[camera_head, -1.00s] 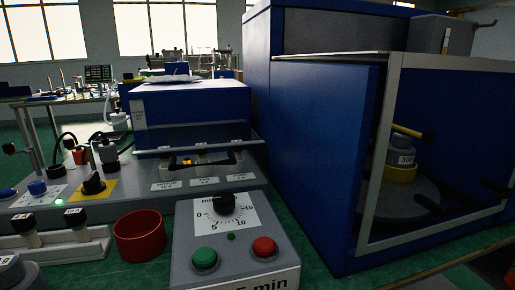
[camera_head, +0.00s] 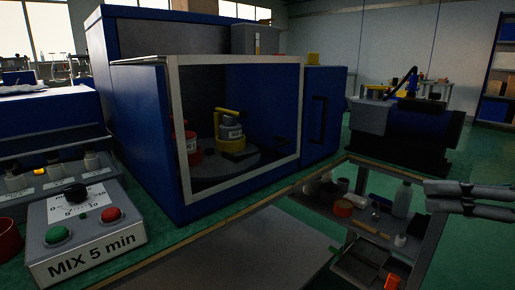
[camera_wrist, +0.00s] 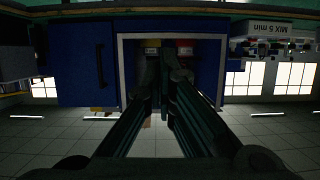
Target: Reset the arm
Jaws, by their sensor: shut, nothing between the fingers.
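My gripper (camera_wrist: 165,55) shows in the wrist view, its dark fingers together and empty. That view is upside down, and the fingers point toward the open front of the blue cabinet (camera_wrist: 85,60). I cannot tell how far the fingertips are from the cabinet. In the head view the blue cabinet (camera_head: 140,120) stands left of centre. Its pale-framed opening shows a grey weight-like piece with a yellow base and handle (camera_head: 230,130) on a round plate, and a red container (camera_head: 187,142) beside it. My gripper is not clearly visible in the head view.
A control box marked MIX 5 min (camera_head: 90,245) sits at the lower left. A cart (camera_head: 405,270) with bottles and small parts stands at the lower right, with grey rolled shapes (camera_head: 470,195) at its right. A blue machine (camera_head: 410,130) stands behind. Green floor is clear around it.

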